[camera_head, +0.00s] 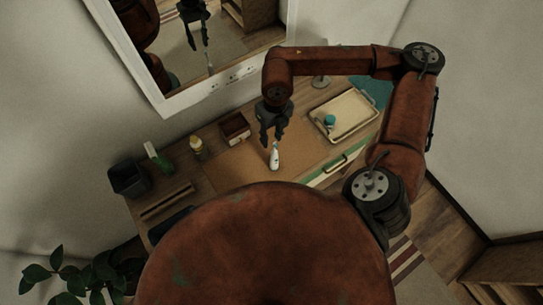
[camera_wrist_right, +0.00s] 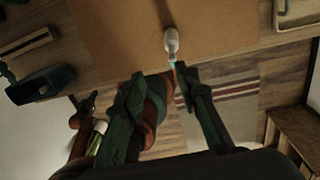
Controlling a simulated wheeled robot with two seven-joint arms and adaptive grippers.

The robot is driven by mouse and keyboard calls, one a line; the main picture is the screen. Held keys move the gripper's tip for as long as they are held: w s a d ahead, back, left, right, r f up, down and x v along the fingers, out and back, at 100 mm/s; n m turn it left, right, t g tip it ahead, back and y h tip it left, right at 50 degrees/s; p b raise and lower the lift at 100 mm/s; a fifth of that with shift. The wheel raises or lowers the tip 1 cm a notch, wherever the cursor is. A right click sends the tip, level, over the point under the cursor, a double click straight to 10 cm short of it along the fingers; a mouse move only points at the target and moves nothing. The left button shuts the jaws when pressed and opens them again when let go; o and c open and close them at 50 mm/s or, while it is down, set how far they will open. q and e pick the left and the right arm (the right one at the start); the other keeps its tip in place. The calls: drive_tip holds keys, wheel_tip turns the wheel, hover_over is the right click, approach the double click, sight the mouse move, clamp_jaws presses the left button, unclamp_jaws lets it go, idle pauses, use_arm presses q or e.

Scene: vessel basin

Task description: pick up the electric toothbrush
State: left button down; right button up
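The electric toothbrush (camera_head: 274,159) is white with a narrow neck and appears to stand upright on the brown mat (camera_head: 237,166). In the right wrist view the toothbrush (camera_wrist_right: 171,41) shows its white body and a blue-teal part, just beyond the fingertips. My right gripper (camera_head: 271,138) points down above the toothbrush, fingers apart with nothing between them. In the right wrist view the right gripper's fingers (camera_wrist_right: 160,76) are spread, and the toothbrush lies outside them. What seems to be my left gripper (camera_wrist_right: 88,101) shows small and dark at lower left there; its opening is unclear.
A cream tray (camera_head: 318,122) with a teal item (camera_head: 330,120) stands right of the toothbrush. A wooden box (camera_head: 234,127), a yellowish bottle (camera_head: 196,146), a green-and-white bottle (camera_head: 156,156) and a dark bin (camera_head: 128,180) stand to the left. A mirror (camera_head: 163,101) hangs behind.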

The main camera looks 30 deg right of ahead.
sight(275, 143)
drive_tip(key=shift+w+d+h, duration=0.35)
drive_tip(key=shift+d+h, duration=0.05)
drive_tip(key=shift+d, duration=0.45)
drive_tip(key=shift+d+f, duration=0.15)
drive_tip(key=shift+f, duration=0.15)
drive_tip(key=f+p, duration=0.1)
drive_tip(key=f, duration=0.3)
drive_tip(key=f+p, duration=0.1)
drive_tip(key=f, duration=0.1)
drive_tip(key=shift+a+p, duration=0.25)
drive_tip(key=shift+p, duration=0.1)
drive_tip(key=shift+f, duration=0.45)
clamp_jaws()
